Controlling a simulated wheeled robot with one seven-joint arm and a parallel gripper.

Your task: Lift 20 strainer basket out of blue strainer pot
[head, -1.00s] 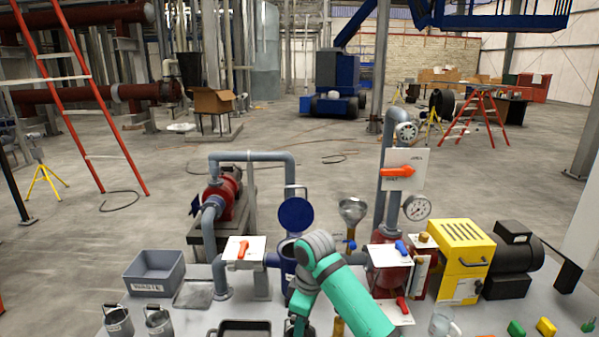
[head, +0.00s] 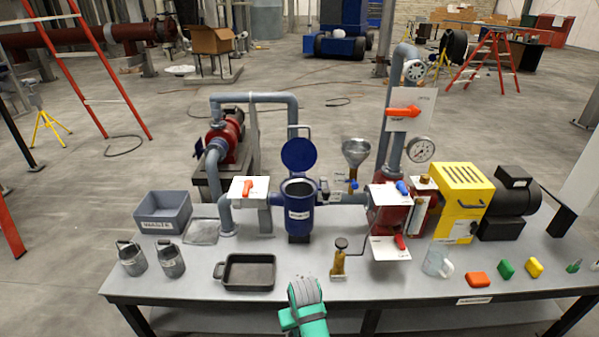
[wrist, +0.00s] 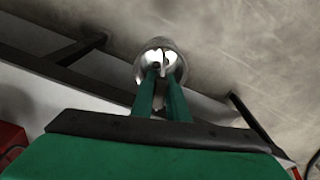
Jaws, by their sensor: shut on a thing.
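The blue strainer pot (head: 299,214) stands upright at the middle of the bench with its round blue lid (head: 299,155) swung up. Its mouth is open and dark inside; I cannot tell what is in it. In the wrist view, my gripper (wrist: 163,88) has its two green fingers shut on a shiny round metal thing (wrist: 160,55), which looks like the strainer basket. Its label does not show. In the head view, my arm reaches in at the bottom edge, in front of the pot and apart from it; the fingers and held basket are not visible there.
Two grey handled cans (head: 131,258) stand at the bench's left, by the grey waste bin (head: 163,212). A black tray (head: 248,272) lies at front left of my arm. A brass valve piece (head: 339,262) stands right of it. Red machinery (head: 390,208) flanks the pot.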

